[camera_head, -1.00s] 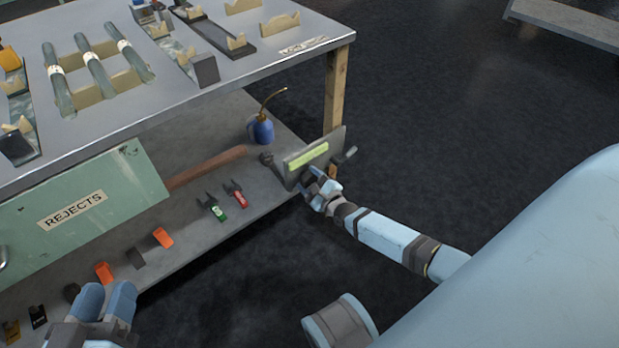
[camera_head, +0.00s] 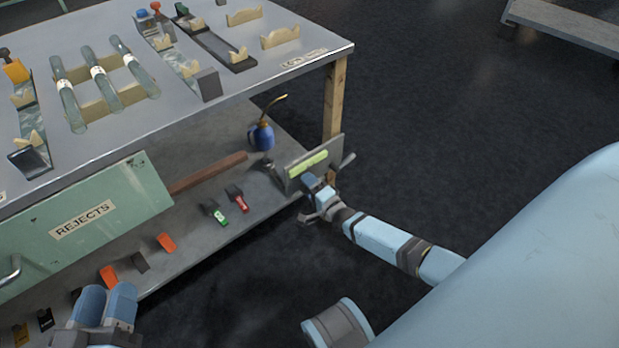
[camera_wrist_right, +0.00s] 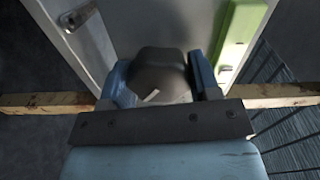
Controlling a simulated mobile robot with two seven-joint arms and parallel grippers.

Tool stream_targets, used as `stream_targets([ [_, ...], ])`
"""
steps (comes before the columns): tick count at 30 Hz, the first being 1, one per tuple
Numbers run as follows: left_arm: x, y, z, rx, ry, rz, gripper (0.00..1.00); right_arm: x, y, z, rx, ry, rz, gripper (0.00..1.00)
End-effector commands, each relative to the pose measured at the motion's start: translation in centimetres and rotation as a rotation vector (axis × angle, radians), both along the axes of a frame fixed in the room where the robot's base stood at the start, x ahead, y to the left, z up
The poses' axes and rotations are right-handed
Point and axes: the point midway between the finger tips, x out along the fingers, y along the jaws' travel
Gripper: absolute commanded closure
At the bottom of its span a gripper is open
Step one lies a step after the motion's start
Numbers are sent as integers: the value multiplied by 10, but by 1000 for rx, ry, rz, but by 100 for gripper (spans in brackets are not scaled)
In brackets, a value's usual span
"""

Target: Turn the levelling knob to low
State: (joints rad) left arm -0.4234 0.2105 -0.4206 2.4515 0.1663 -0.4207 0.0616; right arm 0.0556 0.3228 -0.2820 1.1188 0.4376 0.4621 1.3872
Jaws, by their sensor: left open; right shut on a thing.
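The levelling knob (camera_wrist_right: 158,72) is a dark rounded knob with a short white mark, seen in the right wrist view. It sits in front of a grey panel (camera_wrist_right: 110,25) with a green strip, which shows in the head view (camera_head: 336,152) at the bench's near right leg. My right gripper (camera_head: 308,186) is at the panel's face; its blue fingers (camera_wrist_right: 160,80) are on both sides of the knob and shut on it. My left gripper (camera_head: 104,305) is open and empty at the lower left of the head view.
A bench (camera_head: 225,110) with glass tubes (camera_head: 103,85) stands at the left. Dark floor (camera_head: 450,120) is clear to the right.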

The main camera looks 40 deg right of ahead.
Motion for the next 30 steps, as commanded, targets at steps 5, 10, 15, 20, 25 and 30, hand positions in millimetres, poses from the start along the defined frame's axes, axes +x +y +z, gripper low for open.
stream_targets([
  [5, 0, 1, 11, -12, -26, 8, 57, 0, 0, 2, -168, -12, 0, 67],
  [10, -1, 1, 18, -24, -46, 14, 57, 0, 0, 2, -328, -25, -1, 67],
  [15, -1, 2, 24, -35, -64, 22, 57, 0, 0, 3, -490, -37, 0, 67],
  [20, -3, 3, 28, -43, -76, 29, 57, 0, 0, 2, -641, -48, -1, 67],
  [25, -3, 3, 32, -50, -90, 35, 57, 0, 1, 3, -801, -62, -1, 67],
  [30, -3, 4, 38, -58, -108, 40, 57, 0, 1, 3, -962, -74, 0, 67],
])
